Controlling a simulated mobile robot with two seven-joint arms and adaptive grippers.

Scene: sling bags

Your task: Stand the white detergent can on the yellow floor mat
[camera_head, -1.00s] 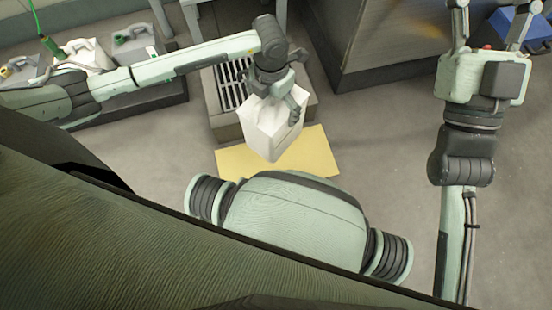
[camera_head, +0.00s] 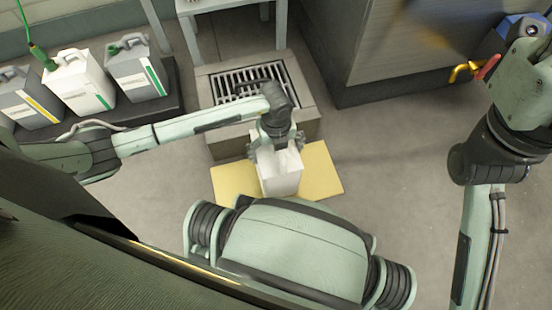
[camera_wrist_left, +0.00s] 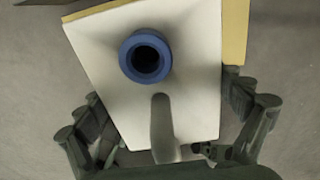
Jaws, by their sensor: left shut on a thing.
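The white detergent can (camera_head: 281,175) is upright over the yellow floor mat (camera_head: 323,170). I cannot tell whether its base touches the mat. My left gripper (camera_head: 278,142) is shut on the can near its top. In the left wrist view the can (camera_wrist_left: 195,85) shows from above, with a blue-rimmed neck and a grey handle bar, and the fingers of my left gripper (camera_wrist_left: 165,140) are on both sides of it. Yellow mat shows behind the can. My right arm is at the right, and its gripper tips are not clearly visible.
A floor drain with a grate (camera_head: 253,82) in a raised curb is just behind the mat. Several cans, one a white can (camera_head: 80,82), stand on a dark platform at the left. A grey cabinet (camera_head: 420,50) is at the back right. Floor to the right of the mat is clear.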

